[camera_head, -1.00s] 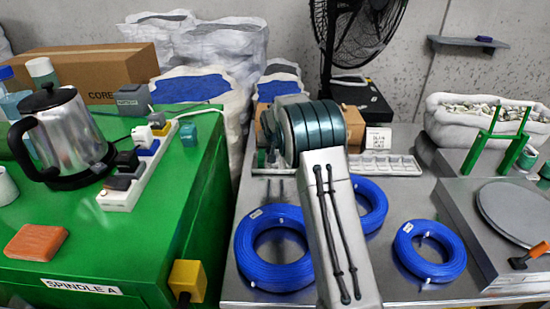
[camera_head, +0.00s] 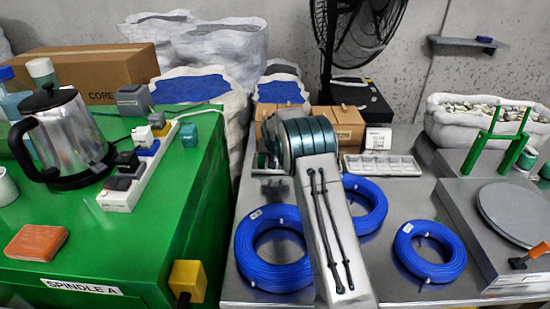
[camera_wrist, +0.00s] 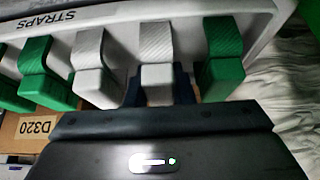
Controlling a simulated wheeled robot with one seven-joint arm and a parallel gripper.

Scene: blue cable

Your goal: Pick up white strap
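In the wrist view, a white strap (camera_wrist: 157,78) with a ribbed top hangs over the edge of a pale rack (camera_wrist: 150,12) lettered STRAPS. My gripper (camera_wrist: 159,92) has its two dark blue fingers one on each side of this strap's lower block. The fingers lie close against its sides, and I cannot tell whether they press on it. Another white strap (camera_wrist: 93,60) hangs just to the left. Green straps hang at the right (camera_wrist: 223,62) and left (camera_wrist: 40,75). In the head view, my own arm hides the gripper.
A cardboard box labelled D320 (camera_wrist: 35,127) lies below the straps, and crumpled white cloth (camera_wrist: 292,85) is at the right. In the head view, blue cable coils (camera_head: 428,252) lie on the metal table, with a kettle (camera_head: 65,140) on the green cabinet (camera_head: 120,245).

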